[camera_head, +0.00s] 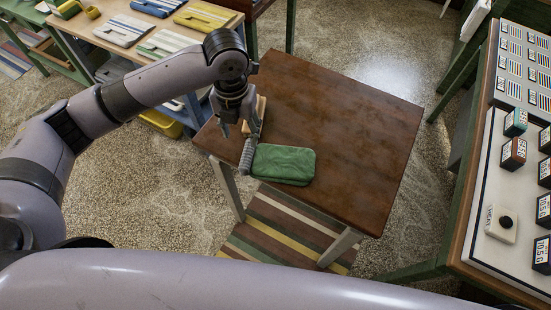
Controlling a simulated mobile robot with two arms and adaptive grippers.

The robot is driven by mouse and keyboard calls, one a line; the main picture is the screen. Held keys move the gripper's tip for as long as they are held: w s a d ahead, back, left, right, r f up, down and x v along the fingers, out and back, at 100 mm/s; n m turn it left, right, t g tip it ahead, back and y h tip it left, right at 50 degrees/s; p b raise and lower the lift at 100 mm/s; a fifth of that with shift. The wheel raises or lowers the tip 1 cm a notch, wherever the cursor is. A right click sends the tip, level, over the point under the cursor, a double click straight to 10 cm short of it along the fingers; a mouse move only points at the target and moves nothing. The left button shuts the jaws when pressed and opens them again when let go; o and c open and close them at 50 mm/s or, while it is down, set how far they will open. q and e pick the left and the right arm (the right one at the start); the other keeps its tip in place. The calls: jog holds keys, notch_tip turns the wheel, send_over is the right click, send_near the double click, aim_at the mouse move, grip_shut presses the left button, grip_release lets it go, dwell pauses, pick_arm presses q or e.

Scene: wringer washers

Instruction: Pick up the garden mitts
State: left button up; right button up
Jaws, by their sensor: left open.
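The garden mitts appear as a flat green fabric piece (284,164) at the near left part of the brown table (345,130). My left gripper (236,122) points down over the table's left edge, just behind and left of the mitts. It is open.
A small light wooden piece (259,112) is on the table right beside my left gripper. A counter (470,220) with small boxes stands at the right. The table's middle and right are clear.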

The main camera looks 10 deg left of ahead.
pick_arm(q)
send_over(247, 153)
jog(key=f, duration=0.4)
jog(key=shift+s+a+f+p, duration=0.2)
jog(key=shift+s+p, duration=0.1)
jog(key=shift+w+d+f+p, duration=0.15)
jog(key=shift+f+p, duration=0.35)
jog(key=shift+f, duration=0.85)
jog(key=shift+w+f+p, duration=0.1)
jog(key=shift+f+p, duration=0.35)
jog(key=shift+f, duration=0.85)
jog(key=shift+c, duration=0.5)
grip_shut()
